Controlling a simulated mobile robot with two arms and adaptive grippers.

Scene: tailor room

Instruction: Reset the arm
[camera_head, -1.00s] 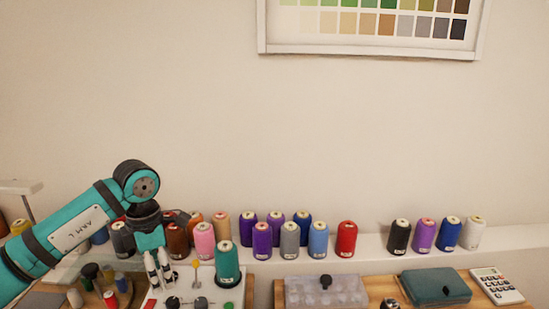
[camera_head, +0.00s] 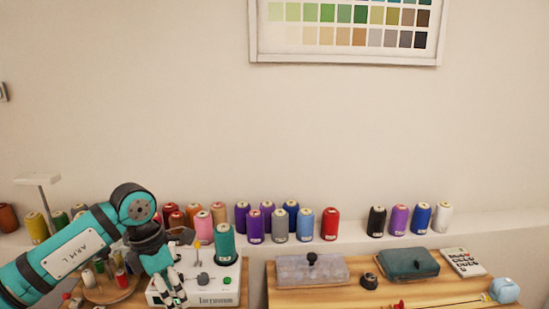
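My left arm, teal with dark joints, comes in from the left. Its gripper (camera_head: 176,292) points down over the left part of the white thread machine (camera_head: 217,296). Its fingers show a narrow gap with nothing visibly held between them. The fingertips overlap the machine in the picture, and I cannot tell whether they touch it. My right arm and gripper are not in view.
A teal thread cone (camera_head: 224,244) stands at the machine. A spool stand (camera_head: 108,287) is left of it, close to my arm. Several thread cones line the wall ledge. A clear box (camera_head: 311,270), a teal case (camera_head: 409,264) and a calculator (camera_head: 462,262) lie on the right table.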

